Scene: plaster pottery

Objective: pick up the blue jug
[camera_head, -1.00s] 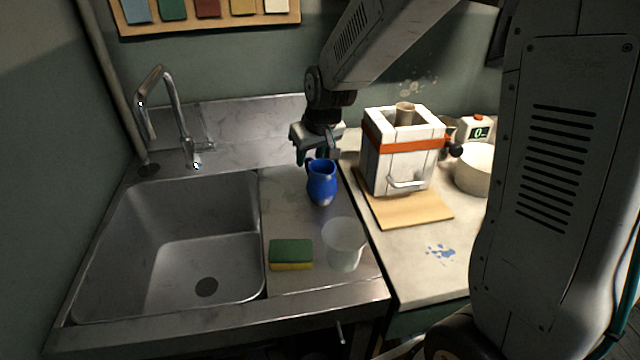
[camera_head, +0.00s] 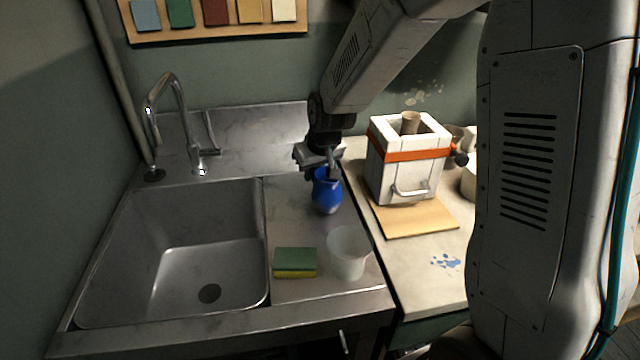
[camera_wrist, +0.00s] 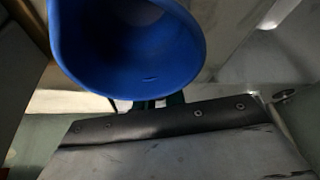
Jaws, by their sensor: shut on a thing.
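The blue jug (camera_head: 327,195) is upright on the metal drainboard, right of the sink basin. My gripper (camera_head: 322,171) is over the jug from behind and above, with its fingers at the jug's upper back. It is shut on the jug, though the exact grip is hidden. In the wrist view, the jug (camera_wrist: 130,50) fills the upper left, with its open mouth and inside showing. The dark fingers (camera_wrist: 158,102) show just below its rim. I cannot tell whether the jug's base is clear of the drainboard.
A green and yellow sponge (camera_head: 295,263) and a translucent cup (camera_head: 348,252) stand in front of the jug. The sink basin (camera_head: 180,245) is at left, with a faucet (camera_head: 178,120) behind. A white box mould with an orange strap (camera_head: 408,165) sits on a wooden board (camera_head: 425,222) at right.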

